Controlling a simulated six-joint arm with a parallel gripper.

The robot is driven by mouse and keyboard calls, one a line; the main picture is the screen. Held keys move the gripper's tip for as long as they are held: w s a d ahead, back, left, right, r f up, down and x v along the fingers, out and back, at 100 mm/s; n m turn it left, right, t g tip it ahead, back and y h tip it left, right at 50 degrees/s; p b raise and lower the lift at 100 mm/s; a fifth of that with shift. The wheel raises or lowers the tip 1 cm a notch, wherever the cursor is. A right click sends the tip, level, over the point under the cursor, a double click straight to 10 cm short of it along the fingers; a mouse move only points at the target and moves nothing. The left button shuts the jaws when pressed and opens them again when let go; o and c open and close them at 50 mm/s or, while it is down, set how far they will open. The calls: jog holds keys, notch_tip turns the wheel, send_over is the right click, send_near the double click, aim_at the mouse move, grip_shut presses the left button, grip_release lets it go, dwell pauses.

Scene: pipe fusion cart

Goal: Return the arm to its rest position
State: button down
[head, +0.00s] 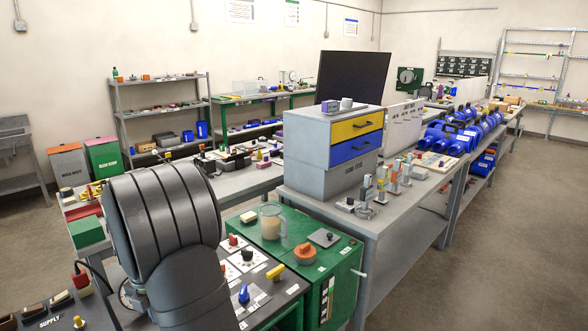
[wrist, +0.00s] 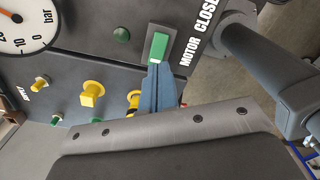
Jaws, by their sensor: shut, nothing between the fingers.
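My gripper (wrist: 158,68) shows in the wrist view as a pair of narrow blue fingers, shut together with nothing between them. Their tips lie just below a green rectangular button (wrist: 159,46) beside the words "MOTOR CLOSE" on a dark panel (wrist: 120,55). I cannot tell whether the tips touch the button. In the head view my grey arm fills the lower left front and my gripper does not show.
A pressure gauge (wrist: 25,25), a round green button (wrist: 122,34) and a yellow knob (wrist: 92,90) are near my fingers. In the head view, a green bench (head: 335,262) and a grey drawer cabinet (head: 300,135) stand right of my arm. Floor (head: 500,240) is clear at right.

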jog(key=w+d+r+m+y, duration=0.1)
jog(key=w+d+r+m, duration=0.1)
jog(key=d+r, duration=0.4)
jog(key=w+d+r+m+y, duration=0.2)
jog(key=w+d+r, duration=0.3)
jog(key=r, duration=0.8)
jog(key=shift+w+d+m, duration=0.3)
jog(key=shift+d, duration=0.3)
